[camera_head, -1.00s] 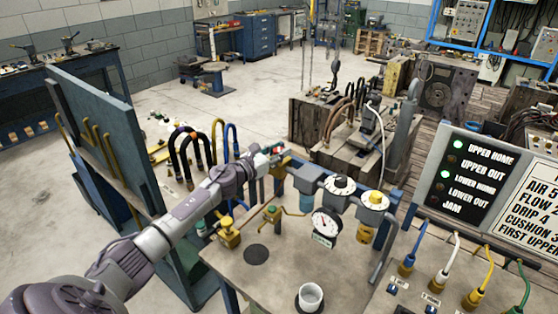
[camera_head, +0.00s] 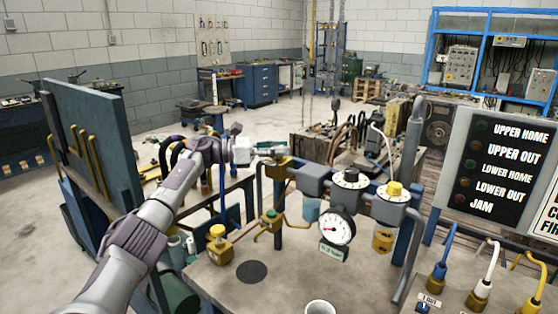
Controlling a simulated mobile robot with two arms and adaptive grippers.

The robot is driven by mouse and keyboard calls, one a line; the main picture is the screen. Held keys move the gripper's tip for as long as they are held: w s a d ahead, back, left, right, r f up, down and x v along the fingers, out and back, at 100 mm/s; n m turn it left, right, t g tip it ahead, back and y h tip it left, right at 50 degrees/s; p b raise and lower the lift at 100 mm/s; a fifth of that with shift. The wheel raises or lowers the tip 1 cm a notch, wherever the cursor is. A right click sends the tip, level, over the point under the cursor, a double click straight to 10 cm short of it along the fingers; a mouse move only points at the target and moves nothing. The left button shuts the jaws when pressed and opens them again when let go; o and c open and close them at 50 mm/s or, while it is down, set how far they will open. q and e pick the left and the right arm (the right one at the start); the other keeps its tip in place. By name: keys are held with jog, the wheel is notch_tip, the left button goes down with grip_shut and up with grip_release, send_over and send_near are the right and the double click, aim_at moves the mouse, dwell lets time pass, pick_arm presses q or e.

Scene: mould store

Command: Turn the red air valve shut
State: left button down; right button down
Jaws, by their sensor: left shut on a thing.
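My left gripper (camera_head: 268,149) reaches in from the left and is shut at the inlet end of the air line, above a brass valve body (camera_head: 281,168). It is shut on the red air valve's handle, which the fingers almost wholly hide, so its angle cannot be told. The valve body joins a row of grey air units with a round pressure gauge (camera_head: 338,228) hanging below. My right gripper is not in view.
The bench (camera_head: 215,278) carries a brass fitting (camera_head: 217,243) and a white cup (camera_head: 320,307). A lamp panel (camera_head: 497,165) stands at right, its lamps dark. A blue upright board (camera_head: 95,145) stands left of my arm.

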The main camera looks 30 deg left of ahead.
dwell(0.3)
pick_arm(q)
jog(key=c, duration=0.7)
grip_release()
jog(key=shift+c, duration=0.2)
jog(key=v, duration=1.2)
jog(key=shift+w, duration=0.2)
jog(key=shift+a, duration=0.15)
